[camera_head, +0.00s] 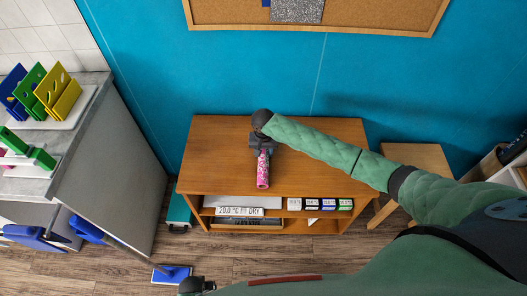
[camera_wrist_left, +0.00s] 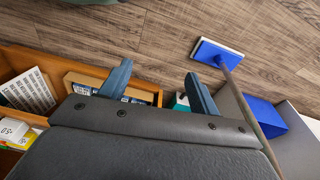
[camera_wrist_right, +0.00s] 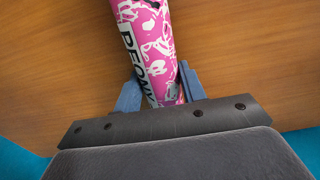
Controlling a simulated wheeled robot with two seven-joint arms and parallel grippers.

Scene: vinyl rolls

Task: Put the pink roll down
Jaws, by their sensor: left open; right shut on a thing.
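The pink roll (camera_head: 263,171) has a pink and white pattern and is over the top of the wooden cabinet (camera_head: 217,146), pointing toward the cabinet's front edge. My right gripper (camera_head: 262,152) is shut on its back end. In the right wrist view the pink roll (camera_wrist_right: 147,45) sits between the two fingers (camera_wrist_right: 158,92), with the wood surface behind it. I cannot tell whether the roll touches the cabinet top. My left gripper (camera_wrist_left: 156,80) is open and empty, with the floor and the cabinet shelves beyond it.
The cabinet top is otherwise clear on both sides. Its shelves hold a labelled box (camera_head: 240,212) and several small boxes (camera_head: 320,204). A wooden stool (camera_head: 421,160) stands to the right. A grey counter (camera_head: 100,150) stands left. A blue floor mop (camera_head: 171,274) lies on the floor.

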